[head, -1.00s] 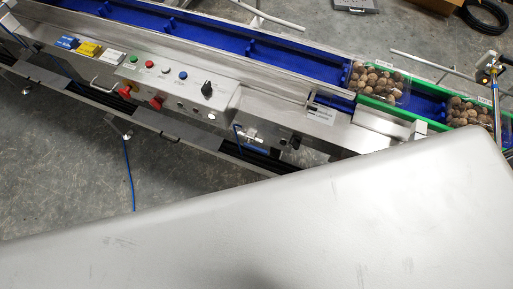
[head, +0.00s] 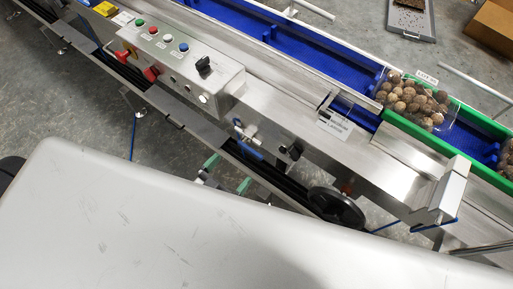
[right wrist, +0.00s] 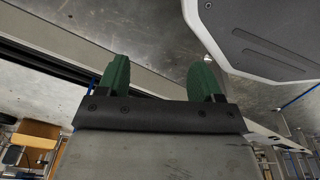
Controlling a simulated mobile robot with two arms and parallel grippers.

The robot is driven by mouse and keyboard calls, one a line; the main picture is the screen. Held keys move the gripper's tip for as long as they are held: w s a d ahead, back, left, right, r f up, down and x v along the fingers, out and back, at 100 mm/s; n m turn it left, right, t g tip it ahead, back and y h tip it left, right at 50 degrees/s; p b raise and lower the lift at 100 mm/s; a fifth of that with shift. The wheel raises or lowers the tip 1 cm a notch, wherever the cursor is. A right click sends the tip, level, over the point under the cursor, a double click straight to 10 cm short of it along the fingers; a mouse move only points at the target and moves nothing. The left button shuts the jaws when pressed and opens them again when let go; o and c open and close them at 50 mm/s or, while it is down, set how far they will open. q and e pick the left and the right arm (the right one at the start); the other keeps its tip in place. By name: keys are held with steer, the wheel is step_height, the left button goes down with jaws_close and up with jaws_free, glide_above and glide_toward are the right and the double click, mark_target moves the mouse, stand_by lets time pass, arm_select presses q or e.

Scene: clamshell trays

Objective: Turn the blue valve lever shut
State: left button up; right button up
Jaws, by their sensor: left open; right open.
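The blue valve lever (head: 249,149) is on a small metal valve on the near side of the conveyor frame, slanting down to the right in the head view. The rest of that gripper is hidden behind my pale body panel. My right gripper (right wrist: 160,78) is open and empty in the right wrist view. The lever is not visible there.
A control box (head: 183,65) with buttons and a black knob sits up-left of the valve. A black handwheel (head: 336,207) is to the lower right. Clear trays of round brown items (head: 412,100) stand on the blue conveyor (head: 310,60). Grey floor shows beyond.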

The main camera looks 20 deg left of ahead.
mark_target(249, 150)
arm_select(q)
steer(key=x, duration=0.8)
steer(key=shift+w+d+f+b, duration=0.1)
steer(key=shift+w+d+b, duration=0.05)
steer(key=shift+w+b, duration=0.2)
arm_select(e)
steer(key=shift+w+a+r, duration=0.1)
steer(key=shift+w+r, duration=0.65)
steer(key=shift+w, duration=0.05)
arm_select(q)
steer(key=c, duration=1)
